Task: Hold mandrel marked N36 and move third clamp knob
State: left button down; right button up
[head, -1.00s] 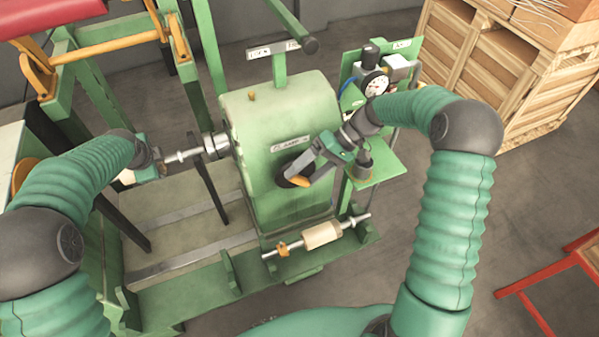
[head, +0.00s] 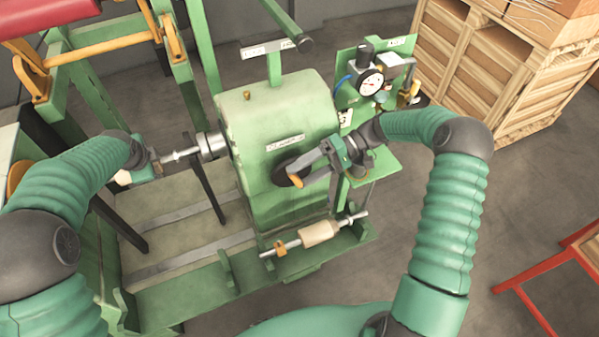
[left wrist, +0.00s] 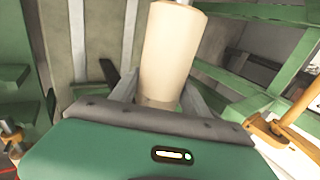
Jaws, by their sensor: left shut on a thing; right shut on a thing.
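My left gripper (head: 150,165) is shut on a cream cylindrical mandrel, whose body fills the upper middle of the left wrist view (left wrist: 170,52). In the head view a bit of its cream body (head: 123,177) shows beside the gripper, and a grey shaft (head: 180,155) runs right to the chuck (head: 212,145) on the green machine. No N36 mark is readable. My right gripper (head: 302,177) is shut at the dark round clamp knob (head: 285,172) with an orange handle (head: 296,181), below a label on the housing. The fingers partly hide the knob.
Another cream mandrel (head: 318,233) on a shaft lies low in front of the housing (head: 275,120). A gauge panel (head: 372,82) stands right of the housing, close to my right arm. Wooden crates (head: 500,60) are at the back right; a red frame (head: 545,280) is lower right.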

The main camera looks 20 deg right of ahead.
pick_arm(q)
jog(key=shift+s+a+f, duration=0.1)
jog(key=shift+a+f, duration=0.1)
jog(key=shift+a, duration=0.2)
pick_arm(e)
jog(key=shift+s+d+f, duration=0.1)
jog(key=shift+d+f, duration=0.1)
jog(key=shift+f, duration=0.05)
jog(key=o, duration=1)
pick_arm(q)
jog(key=shift+d, duration=0.25)
pick_arm(e)
jog(key=o, duration=0.4)
jog(key=shift+d, duration=0.15)
jog(key=shift+r, duration=0.1)
pick_arm(q)
jog(key=shift+s+f, duration=0.1)
jog(key=shift+f, duration=0.05)
pick_arm(e)
jog(key=v, duration=1.2)
pick_arm(q)
jog(key=shift+d, duration=0.1)
